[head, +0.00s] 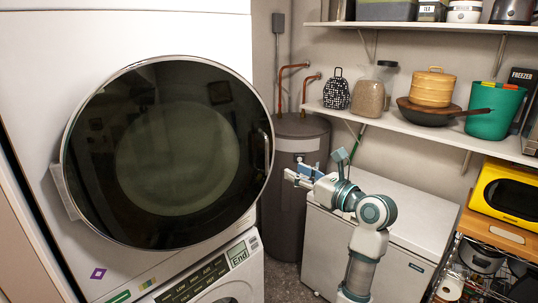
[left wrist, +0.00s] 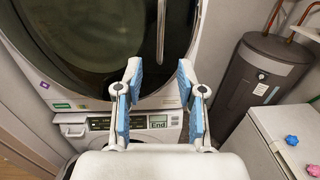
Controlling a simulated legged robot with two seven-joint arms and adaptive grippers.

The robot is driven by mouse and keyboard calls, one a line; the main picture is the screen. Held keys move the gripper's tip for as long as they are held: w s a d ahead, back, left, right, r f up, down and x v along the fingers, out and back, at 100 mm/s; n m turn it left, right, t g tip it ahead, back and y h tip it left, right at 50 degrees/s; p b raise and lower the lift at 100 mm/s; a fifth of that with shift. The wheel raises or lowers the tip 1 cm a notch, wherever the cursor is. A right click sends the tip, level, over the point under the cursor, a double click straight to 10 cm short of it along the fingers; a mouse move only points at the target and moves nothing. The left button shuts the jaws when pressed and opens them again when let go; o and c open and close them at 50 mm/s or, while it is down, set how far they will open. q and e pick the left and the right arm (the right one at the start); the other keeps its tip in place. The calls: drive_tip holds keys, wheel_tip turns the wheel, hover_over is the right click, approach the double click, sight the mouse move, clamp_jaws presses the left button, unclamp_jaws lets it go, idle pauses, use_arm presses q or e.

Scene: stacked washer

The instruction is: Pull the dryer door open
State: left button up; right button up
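The dryer door (head: 180,150) is a large round dark-glass door with a silver rim on the white upper machine. It looks shut. Its dark handle (head: 266,150) is at the right edge; in the left wrist view the handle (left wrist: 161,30) stands upright ahead, beyond the gap between the fingers. My left gripper (head: 302,173) is to the right of the door in the head view, apart from it. In the left wrist view the gripper (left wrist: 160,75) is open and empty, its blue-padded fingers spread. My right gripper is not in view.
A washer panel (head: 205,278) reading "End" sits below the dryer. A grey water tank (head: 292,190) stands right of the dryer. A white chest freezer (head: 420,215) is behind my arm. Shelves (head: 420,128) with kitchenware hang above. A yellow microwave (head: 507,190) is at far right.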

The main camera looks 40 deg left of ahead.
sight(268, 157)
use_arm(q)
drive_tip(key=a, duration=0.4)
drive_tip(key=w+a+p, duration=0.1)
drive_tip(key=a, duration=0.3)
drive_tip(key=w+a+p, duration=0.1)
drive_tip(key=a, duration=0.3)
drive_tip(key=shift+w+a+f, duration=0.1)
drive_tip(key=shift+w+a, duration=0.05)
drive_tip(key=shift+a, duration=0.35)
drive_tip(key=shift+d, duration=0.55)
drive_tip(key=shift+c, duration=0.9)
drive_tip(key=shift+d, duration=0.15)
clamp_jaws()
drive_tip(key=shift+a, duration=0.35)
